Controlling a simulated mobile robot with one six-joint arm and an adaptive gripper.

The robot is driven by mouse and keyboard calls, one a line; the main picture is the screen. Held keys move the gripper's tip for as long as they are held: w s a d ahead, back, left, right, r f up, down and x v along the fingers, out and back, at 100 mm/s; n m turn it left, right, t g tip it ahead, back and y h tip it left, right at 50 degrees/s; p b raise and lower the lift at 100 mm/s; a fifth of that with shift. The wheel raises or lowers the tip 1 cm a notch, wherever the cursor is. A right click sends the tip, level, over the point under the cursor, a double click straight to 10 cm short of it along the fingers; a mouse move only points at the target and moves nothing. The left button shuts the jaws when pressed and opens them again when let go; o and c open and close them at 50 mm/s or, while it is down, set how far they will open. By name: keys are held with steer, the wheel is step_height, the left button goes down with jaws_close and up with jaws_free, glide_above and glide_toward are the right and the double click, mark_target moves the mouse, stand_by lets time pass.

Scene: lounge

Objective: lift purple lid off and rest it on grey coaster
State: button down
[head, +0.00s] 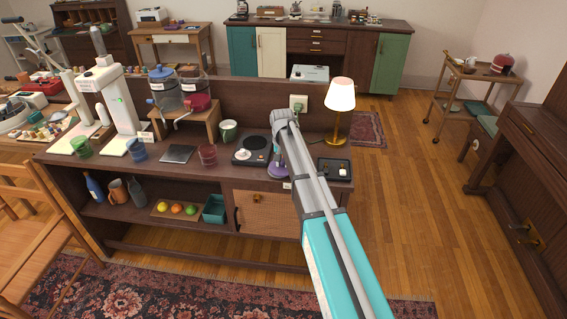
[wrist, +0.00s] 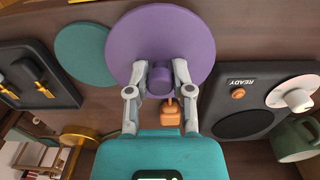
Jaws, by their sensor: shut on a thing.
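The purple lid (wrist: 190,40) is a round flat disc with a purple knob (wrist: 160,80) in the middle. My gripper (wrist: 158,78) is shut on this knob, with one finger on each side. In the head view the lid (head: 277,171) shows beside the end of my arm, right of the hot plate; my fingers are mostly hidden there. I cannot tell whether the lid touches anything beneath it. A teal disc (wrist: 82,55) lies partly behind the lid. A dark grey square slab (head: 178,154) lies left of the hot plate; I cannot tell whether it is the grey coaster.
A black hot plate (wrist: 240,95) with a white knob stands right beside the lid in the wrist view. A dark tray (head: 335,168) and a lit lamp (head: 340,100) stand right of my arm.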

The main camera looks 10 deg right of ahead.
steer(key=shift+f+b, duration=0.55)
steer(key=shift+c, duration=2.1)
jaws_free()
steer(key=s+r+n+p, duration=0.3)
steer(key=s, duration=2.6)
steer(key=shift+d+n, duration=0.25)
steer(key=shift+n, duration=0.05)
